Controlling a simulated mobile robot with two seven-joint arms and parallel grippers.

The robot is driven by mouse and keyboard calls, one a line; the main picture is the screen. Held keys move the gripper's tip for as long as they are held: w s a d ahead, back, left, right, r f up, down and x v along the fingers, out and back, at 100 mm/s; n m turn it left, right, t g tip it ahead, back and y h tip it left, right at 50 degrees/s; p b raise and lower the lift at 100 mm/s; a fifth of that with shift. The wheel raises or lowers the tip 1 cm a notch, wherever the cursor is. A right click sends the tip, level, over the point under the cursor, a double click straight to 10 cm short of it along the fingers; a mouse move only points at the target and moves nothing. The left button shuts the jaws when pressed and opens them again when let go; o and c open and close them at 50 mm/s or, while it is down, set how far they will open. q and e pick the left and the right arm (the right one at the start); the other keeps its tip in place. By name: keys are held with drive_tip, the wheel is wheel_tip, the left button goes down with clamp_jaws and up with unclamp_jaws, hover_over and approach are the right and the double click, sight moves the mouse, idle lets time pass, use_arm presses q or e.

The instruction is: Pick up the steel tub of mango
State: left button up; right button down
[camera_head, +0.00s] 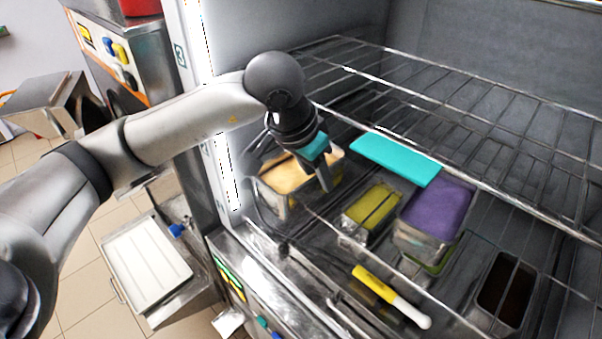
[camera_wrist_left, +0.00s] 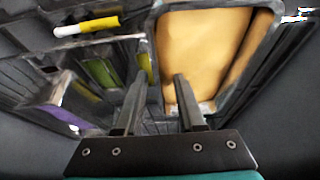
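The steel tub of mango (camera_head: 272,200), with pale orange-yellow contents, stands at the left of the group of tubs inside the freezer. In the left wrist view the tub (camera_wrist_left: 158,52) fills the upper right. My left gripper (camera_head: 322,182) is at the tub's right side in the head view, partly covering it. In the left wrist view my left gripper (camera_wrist_left: 160,80) has its fingers apart, one over the mango and one outside the tub's wall, with nothing clamped. Contact with the wall cannot be told. My right gripper is out of view.
A yellow-green tub (camera_head: 372,208) and a purple tub (camera_head: 436,207) stand to the right, with a dark tub (camera_head: 505,290) farther right. A turquoise slab (camera_head: 396,159) lies near the wire shelf (camera_head: 480,120). A yellow-and-white tool (camera_head: 391,295) lies in front.

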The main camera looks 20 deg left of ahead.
use_arm(q)
drive_tip(key=shift+w+f, duration=0.1)
drive_tip(key=shift+f, duration=0.2)
drive_tip(key=shift+c, duration=0.4)
clamp_jaws()
drive_tip(key=shift+r, duration=0.15)
idle(0.7)
